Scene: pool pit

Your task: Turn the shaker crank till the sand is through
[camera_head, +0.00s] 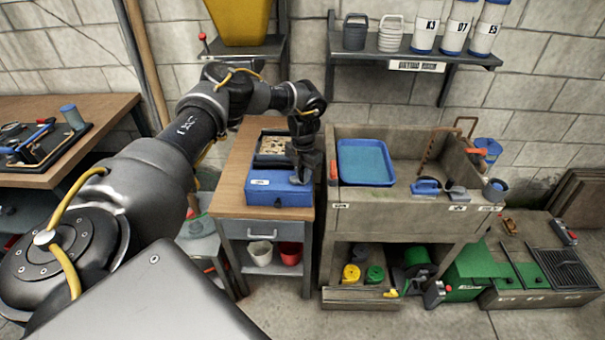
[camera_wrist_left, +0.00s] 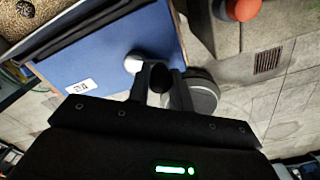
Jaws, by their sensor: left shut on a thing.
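The blue shaker box (camera_head: 277,192) stands on the wooden cabinet top, with a tray of tan grains (camera_head: 274,147) on it. In the left wrist view the blue box (camera_wrist_left: 110,50) carries a white label, and the grains (camera_wrist_left: 28,15) show at the top left corner. My left gripper (camera_head: 304,174) is at the box's right side. In the wrist view its fingers (camera_wrist_left: 165,88) are shut on a dark knob, the crank handle (camera_wrist_left: 159,77), beside a pale round hub (camera_wrist_left: 135,62). The rest of the crank is hidden. My right gripper is not in view.
A wooden sink bench (camera_head: 400,215) stands close on the right, with a blue tray (camera_head: 365,162) in it. An orange-red knob (camera_head: 333,171) on its left edge is near my left gripper. White and red pots (camera_head: 289,251) stand on the cabinet's lower shelf.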

